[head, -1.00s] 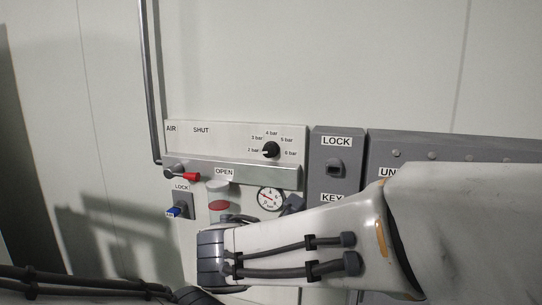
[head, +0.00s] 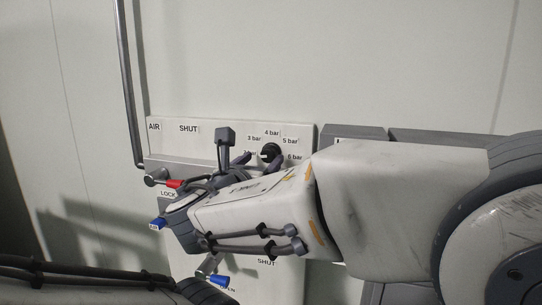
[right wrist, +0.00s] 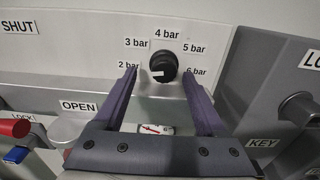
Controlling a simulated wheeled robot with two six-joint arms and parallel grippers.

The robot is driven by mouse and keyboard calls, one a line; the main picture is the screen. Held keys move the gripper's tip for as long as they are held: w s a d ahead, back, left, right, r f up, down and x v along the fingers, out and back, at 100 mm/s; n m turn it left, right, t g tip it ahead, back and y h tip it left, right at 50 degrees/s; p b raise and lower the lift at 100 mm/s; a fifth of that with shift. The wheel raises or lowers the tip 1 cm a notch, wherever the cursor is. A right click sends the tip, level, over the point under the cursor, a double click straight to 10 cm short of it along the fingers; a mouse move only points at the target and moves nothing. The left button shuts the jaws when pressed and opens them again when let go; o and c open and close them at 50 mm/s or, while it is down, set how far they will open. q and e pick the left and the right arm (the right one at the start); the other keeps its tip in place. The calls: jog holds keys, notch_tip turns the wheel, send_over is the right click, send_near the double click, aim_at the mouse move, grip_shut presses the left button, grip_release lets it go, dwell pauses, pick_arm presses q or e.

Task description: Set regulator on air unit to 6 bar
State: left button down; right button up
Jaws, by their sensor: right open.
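The regulator knob (head: 270,151) is a round black dial on the pale air unit panel (head: 215,132); it also shows in the right wrist view (right wrist: 164,65). Its white mark points left, close to the 2 bar label (right wrist: 128,65). The 6 bar label (right wrist: 196,71) is at the knob's lower right. My right gripper (right wrist: 159,72) is open and empty; its fingers point at the panel, with the knob showing between the fingertips. I cannot tell whether either finger touches it. My left arm shows at the lower left of the head view, its fingers out of sight.
A red-tipped lever (head: 174,184) and a blue-tipped one (head: 158,223) stand at the panel's left. Another blue handle (head: 219,281) is below. A grey box with a KEY label (right wrist: 262,143) stands close right of my right gripper. The gauge (right wrist: 155,129) is partly hidden.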

jog(key=shift+w+d, duration=0.15)
jog(key=shift+w, duration=0.35)
pick_arm(q)
jog(key=shift+w+a, duration=0.3)
jog(key=shift+a, duration=0.1)
pick_arm(e)
jog(key=shift+d, duration=0.1)
jog(key=shift+d, duration=0.15)
